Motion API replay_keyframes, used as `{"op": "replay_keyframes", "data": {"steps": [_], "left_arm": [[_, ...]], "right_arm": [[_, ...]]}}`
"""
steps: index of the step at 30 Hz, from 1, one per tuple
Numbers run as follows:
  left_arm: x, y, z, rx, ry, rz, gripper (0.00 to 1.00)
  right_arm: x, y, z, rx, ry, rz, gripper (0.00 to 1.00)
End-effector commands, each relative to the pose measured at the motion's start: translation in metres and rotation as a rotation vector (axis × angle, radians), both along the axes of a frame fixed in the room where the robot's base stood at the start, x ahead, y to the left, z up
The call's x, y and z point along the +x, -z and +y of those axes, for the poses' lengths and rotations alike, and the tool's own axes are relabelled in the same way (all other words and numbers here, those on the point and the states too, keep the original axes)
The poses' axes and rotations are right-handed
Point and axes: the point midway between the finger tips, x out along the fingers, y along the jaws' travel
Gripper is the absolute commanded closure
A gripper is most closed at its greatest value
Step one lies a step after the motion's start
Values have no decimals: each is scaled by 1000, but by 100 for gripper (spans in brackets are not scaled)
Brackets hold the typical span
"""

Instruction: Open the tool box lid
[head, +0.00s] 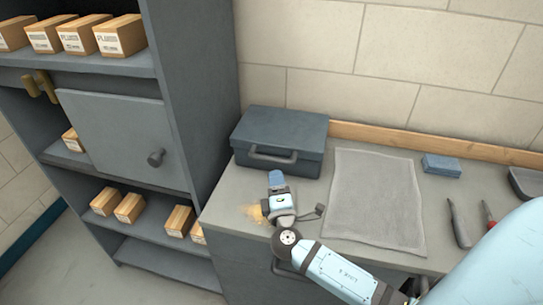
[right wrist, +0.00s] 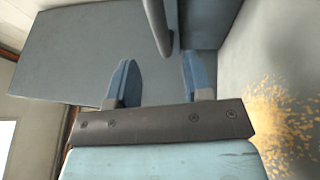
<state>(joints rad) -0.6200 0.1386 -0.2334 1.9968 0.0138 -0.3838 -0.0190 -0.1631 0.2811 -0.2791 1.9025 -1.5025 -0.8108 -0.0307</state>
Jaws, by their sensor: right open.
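The tool box (head: 290,122) is dark blue-grey and stands shut on the bench against the back wall. Its handle (head: 272,159) is on the front face. My right gripper (head: 277,180) is just in front of the box, below the handle in the head view. In the right wrist view my right gripper (right wrist: 157,80) shows two blue fingers spread apart with nothing between them. The handle (right wrist: 159,25) is ahead of the gap between the fingers, and the tool box (right wrist: 80,55) fills the background. My left gripper is not in view.
A grey mat (head: 374,199) lies right of the box. A blue block (head: 441,165), a grey tray (head: 526,184) and hand tools (head: 460,224) lie farther right. A shelf unit (head: 185,80) stands close on the left. Yellowish crumbs (head: 254,214) lie on the bench by my gripper.

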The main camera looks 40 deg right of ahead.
Motion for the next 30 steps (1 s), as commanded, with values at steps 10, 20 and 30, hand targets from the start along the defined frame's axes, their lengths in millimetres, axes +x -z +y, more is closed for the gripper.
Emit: {"op": "replay_keyframes", "data": {"steps": [10,20,30], "left_arm": [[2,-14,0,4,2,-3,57],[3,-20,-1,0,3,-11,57],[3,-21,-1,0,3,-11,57]], "right_arm": [[58,-13,-29,-1,0,0,54],[73,-14,-37,2,0,1,54],[73,-14,-36,2,-1,1,93]]}}
